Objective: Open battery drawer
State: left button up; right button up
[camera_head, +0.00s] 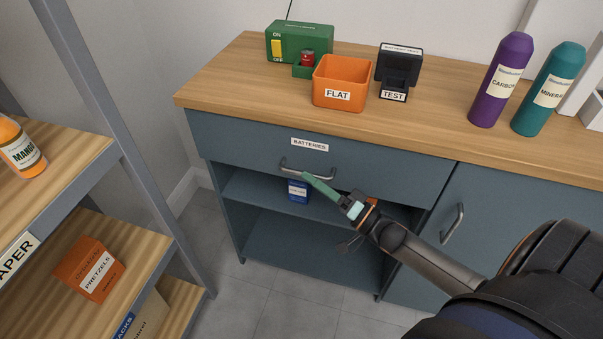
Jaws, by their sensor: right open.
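The battery drawer (245,147) is a blue-grey front labelled "BATTERIES" under the wooden counter top. It sits flush with the cabinet, so it looks closed. Its curved metal handle (291,168) is below the label. My right gripper (312,180) reaches in from the lower right, its green fingertips at the right part of the handle. It is open; whether the fingers touch the handle or straddle it cannot be told from this angle. My left gripper is not in view.
On the counter (225,82) stand a green device (290,40), an orange "FLAT" bin (343,75), a black tester (401,62), and purple (497,90) and teal (548,95) bottles. A blue box (298,191) is on the shelf below the drawer. A shelving rack (130,160) stands left.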

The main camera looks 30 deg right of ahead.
jog(key=shift+x, duration=1.8)
grip_shut()
